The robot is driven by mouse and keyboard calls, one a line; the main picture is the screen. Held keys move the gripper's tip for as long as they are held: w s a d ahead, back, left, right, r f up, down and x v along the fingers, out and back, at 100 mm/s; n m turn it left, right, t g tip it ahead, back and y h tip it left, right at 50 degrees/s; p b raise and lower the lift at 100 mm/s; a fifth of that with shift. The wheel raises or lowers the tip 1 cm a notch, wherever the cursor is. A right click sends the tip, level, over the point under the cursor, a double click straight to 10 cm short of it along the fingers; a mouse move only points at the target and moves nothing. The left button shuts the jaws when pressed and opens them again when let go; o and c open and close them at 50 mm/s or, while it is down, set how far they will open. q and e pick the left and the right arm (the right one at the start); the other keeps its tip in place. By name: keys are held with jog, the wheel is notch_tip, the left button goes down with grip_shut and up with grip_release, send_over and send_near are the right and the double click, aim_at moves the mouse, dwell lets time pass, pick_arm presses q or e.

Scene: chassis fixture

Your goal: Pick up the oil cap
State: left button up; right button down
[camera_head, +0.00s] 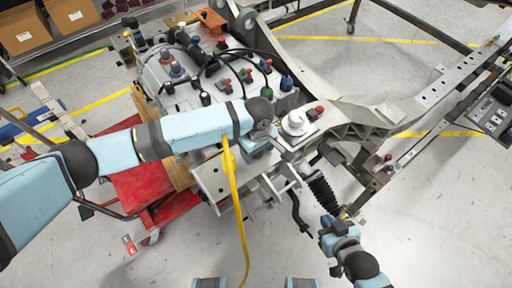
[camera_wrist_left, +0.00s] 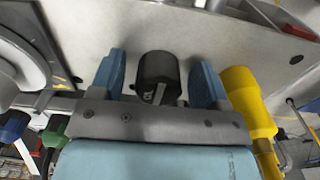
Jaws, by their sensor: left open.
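A black round cap (camera_wrist_left: 157,70), which looks like the oil cap, stands against a grey metal surface in the left wrist view. My left gripper (camera_wrist_left: 158,82) is open, with one blue finger on each side of the cap. Gaps show between the cap and both fingers. In the head view my left gripper (camera_head: 257,149) is over the front of the engine block, and I cannot make out the cap there. My right gripper (camera_head: 336,224) is at the lower right, away from the engine, too small to tell its jaws.
A yellow handle (camera_wrist_left: 245,100) stands close beside the right finger in the wrist view; a yellow cable (camera_head: 238,215) hangs in the head view. The engine (camera_head: 190,75) with coloured caps lies behind my left arm. A white round cap (camera_head: 295,122) is to the right.

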pick_arm(q)
jog(key=shift+c, duration=0.5)
jog(key=c, duration=1)
jog(key=shift+c, duration=0.2)
jog(key=shift+r, duration=0.1)
notch_tip(320, 180, up, 20)
